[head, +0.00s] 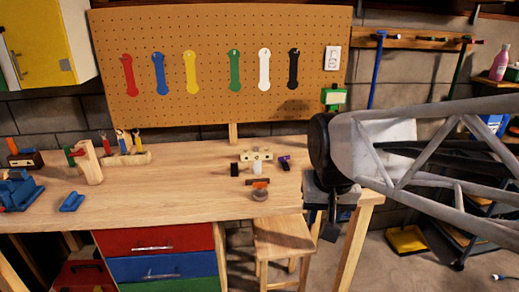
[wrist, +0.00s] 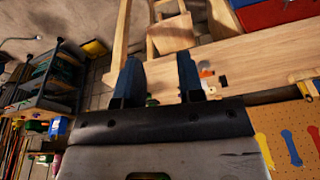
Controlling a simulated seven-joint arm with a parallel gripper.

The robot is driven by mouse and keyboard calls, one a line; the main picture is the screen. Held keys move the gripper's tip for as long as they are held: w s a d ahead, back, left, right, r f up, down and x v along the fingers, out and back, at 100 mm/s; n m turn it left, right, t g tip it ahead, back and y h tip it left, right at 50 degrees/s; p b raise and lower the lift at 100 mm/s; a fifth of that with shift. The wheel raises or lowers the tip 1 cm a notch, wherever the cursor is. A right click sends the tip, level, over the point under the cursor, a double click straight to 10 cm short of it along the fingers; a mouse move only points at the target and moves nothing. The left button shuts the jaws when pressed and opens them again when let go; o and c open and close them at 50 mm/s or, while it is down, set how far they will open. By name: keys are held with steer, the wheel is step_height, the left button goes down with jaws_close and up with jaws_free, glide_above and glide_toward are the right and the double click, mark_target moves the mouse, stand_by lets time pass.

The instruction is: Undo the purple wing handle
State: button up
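The purple wing handle (head: 285,162) is a small dark purple piece on the wooden workbench (head: 180,196), near its right end. It sits at the right side of a small wooden fixture with a crossbar (head: 256,156). My gripper (head: 331,220) hangs to the right of the handle, beside the bench's right end, and is apart from it. In the wrist view my gripper (wrist: 160,78) shows two dark blue fingers spread apart with nothing between them. I cannot make out the purple handle in the wrist view.
A small stand with an orange top (head: 260,188) is in front of the fixture. A wooden stool (head: 283,238) stands below the bench edge. A pegboard (head: 215,60) with coloured wrench shapes rises behind. A wooden clamp (head: 90,162) and blue parts (head: 18,192) lie at left; mid-bench is clear.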

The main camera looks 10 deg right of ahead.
steer(key=w+d+r+m, duration=0.1)
steer(key=w+r+m, duration=0.25)
steer(key=w, duration=1.25)
steer(key=m+g, duration=0.2)
steer(key=m, duration=0.8)
glide_above(284, 159)
step_height(284, 159, down, 17)
steer(key=shift+w+d+f+m, duration=0.1)
steer(key=shift+w+f+m, duration=0.2)
steer(key=shift+f, duration=0.15)
steer(key=shift+f, duration=3.9)
